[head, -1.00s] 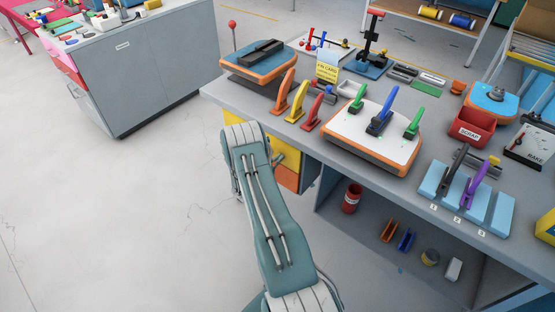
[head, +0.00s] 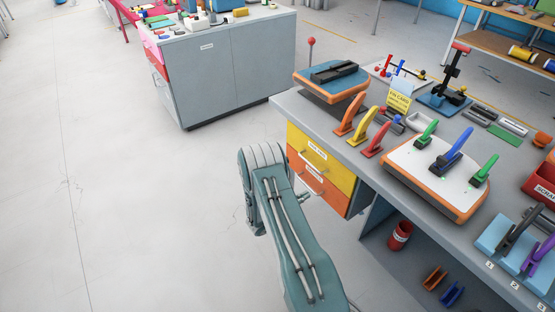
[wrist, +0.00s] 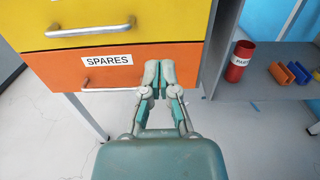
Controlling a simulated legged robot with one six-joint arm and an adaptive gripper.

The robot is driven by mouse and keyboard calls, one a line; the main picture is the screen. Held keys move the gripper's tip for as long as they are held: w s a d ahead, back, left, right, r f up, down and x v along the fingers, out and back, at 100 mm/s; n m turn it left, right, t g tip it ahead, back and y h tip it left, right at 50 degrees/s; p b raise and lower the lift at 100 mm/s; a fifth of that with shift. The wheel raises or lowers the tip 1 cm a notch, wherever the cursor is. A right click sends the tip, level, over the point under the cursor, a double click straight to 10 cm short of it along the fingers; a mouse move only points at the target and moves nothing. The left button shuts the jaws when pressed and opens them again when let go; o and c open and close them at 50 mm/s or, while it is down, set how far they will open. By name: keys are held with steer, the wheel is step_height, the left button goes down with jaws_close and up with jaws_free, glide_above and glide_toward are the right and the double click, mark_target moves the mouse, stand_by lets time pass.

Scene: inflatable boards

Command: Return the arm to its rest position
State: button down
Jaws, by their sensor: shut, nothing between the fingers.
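My gripper (wrist: 161,82) shows in the wrist view, with its fingers together and nothing between them. It is in front of the orange drawer labelled SPARES (wrist: 115,66), below the yellow drawer (wrist: 110,22). I cannot tell whether the fingertips touch the drawer front. In the head view my teal arm (head: 285,230) is bent, and its folded joint is left of the bench drawers. The gripper itself is hidden from the head view.
The bench (head: 345,150) stands to the right, with finned boards (head: 440,175) on top. A red can (head: 399,236) stands on its lower shelf. A grey cabinet (head: 225,70) is at the back. Open floor (head: 110,220) lies on the left.

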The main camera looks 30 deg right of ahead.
steer(key=s+a+r+m+g+y, duration=0.2)
steer(key=a+r+m, duration=0.15)
steer(key=r, duration=0.45)
steer(key=s+a+r+m+g+y, duration=0.15)
steer(key=r+m, duration=0.25)
steer(key=r, duration=0.4)
steer(key=s+a+r+m+g+y, duration=0.1)
steer(key=s+a+r+m+y, duration=0.2)
steer(key=r, duration=0.6)
steer(key=s+a+r+m+t+y, duration=0.4)
steer(key=s+a+r, duration=0.3)
steer(key=a, duration=0.4)
steer(key=s+a+r+m+t+y, duration=0.4)
steer(key=s+a+r+y, duration=0.3)
steer(key=a, duration=0.4)
steer(key=shift+s+a+t, duration=0.2)
steer(key=shift+a+t, duration=0.2)
steer(key=shift+t, duration=0.35)
steer(key=shift+y, duration=0.25)
